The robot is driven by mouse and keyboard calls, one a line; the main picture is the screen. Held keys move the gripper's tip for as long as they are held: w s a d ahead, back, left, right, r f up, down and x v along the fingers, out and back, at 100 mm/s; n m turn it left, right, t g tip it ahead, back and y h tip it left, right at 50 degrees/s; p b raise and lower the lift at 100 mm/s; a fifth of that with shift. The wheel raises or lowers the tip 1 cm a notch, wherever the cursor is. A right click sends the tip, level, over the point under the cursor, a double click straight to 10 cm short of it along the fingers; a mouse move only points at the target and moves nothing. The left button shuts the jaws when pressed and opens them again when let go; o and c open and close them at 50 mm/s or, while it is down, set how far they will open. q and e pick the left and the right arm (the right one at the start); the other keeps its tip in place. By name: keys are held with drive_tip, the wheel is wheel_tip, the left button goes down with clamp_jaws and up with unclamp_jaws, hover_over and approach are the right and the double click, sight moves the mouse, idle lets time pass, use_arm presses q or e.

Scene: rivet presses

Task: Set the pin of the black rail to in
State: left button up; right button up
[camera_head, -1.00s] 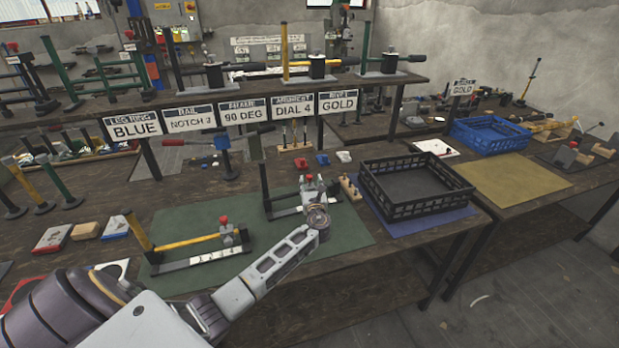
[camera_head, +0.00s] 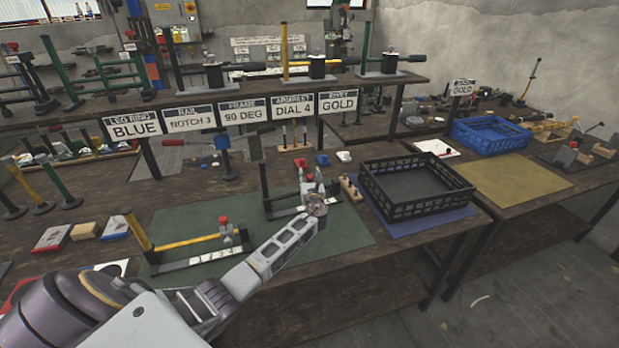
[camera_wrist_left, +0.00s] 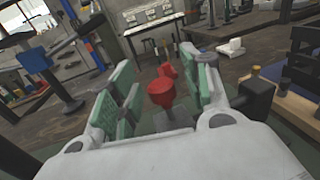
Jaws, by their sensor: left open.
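The black rail (camera_head: 284,212) lies on the green mat, with a black upright post (camera_head: 265,186) at its left end. Its red pin knob (camera_head: 310,177) stands at its right end. My left gripper (camera_head: 313,189) is at that end, partly hiding it. In the left wrist view the red knob (camera_wrist_left: 160,94) shows between the two green finger pads of the open gripper (camera_wrist_left: 160,103), with gaps on both sides. Whether the pin is in or out cannot be told. My right gripper is not in view.
A second rail with a yellow handle (camera_head: 188,240) and red knob (camera_head: 223,221) lies to the left on the green mat (camera_head: 345,228). A wooden block with pegs (camera_head: 350,188) stands close on the right, then a black crate (camera_head: 418,208). Label signs (camera_head: 241,110) hang behind.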

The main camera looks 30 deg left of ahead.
use_arm(q)
clamp_jaws()
drive_tip(key=shift+f, duration=0.1)
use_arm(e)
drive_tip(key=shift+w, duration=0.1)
use_arm(q)
drive_tip(key=shift+f+b, duration=0.5)
drive_tip(key=shift+f, duration=0.45)
drive_tip(key=shift+s, duration=0.1)
unclamp_jaws()
drive_tip(key=shift+f, duration=0.1)
drive_tip(key=shift+d, duration=0.1)
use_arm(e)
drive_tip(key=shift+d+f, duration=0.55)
